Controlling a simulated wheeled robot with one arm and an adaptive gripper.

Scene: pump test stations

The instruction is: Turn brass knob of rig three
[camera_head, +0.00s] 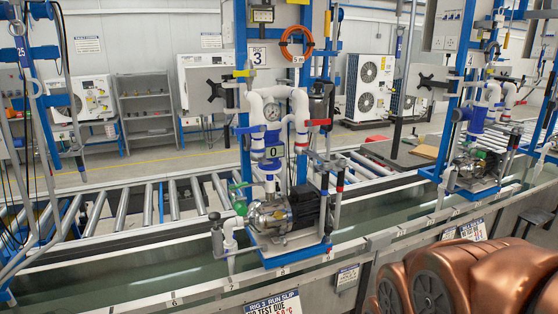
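Rig three stands upright near the middle of the view, with a white sign "3" (258,55) at its top. It carries white pipes (301,105), a round gauge (272,112), a metal pump (270,216) and a dark motor (304,206). Coloured handles show on it: a green handle (238,188), a red handle (318,122) and a yellow handle (243,73). A dark round knob (214,217) sits at its lower left. I cannot make out which small part is the brass knob. My gripper is not in view.
A similar rig (474,160) stands at the right, and blue posts with hoses (28,115) stand at the left. A roller conveyor (120,212) runs behind rig three. A water trough (130,280) and numbered rail (190,294) run along the front. A run slip (272,304) hangs below.

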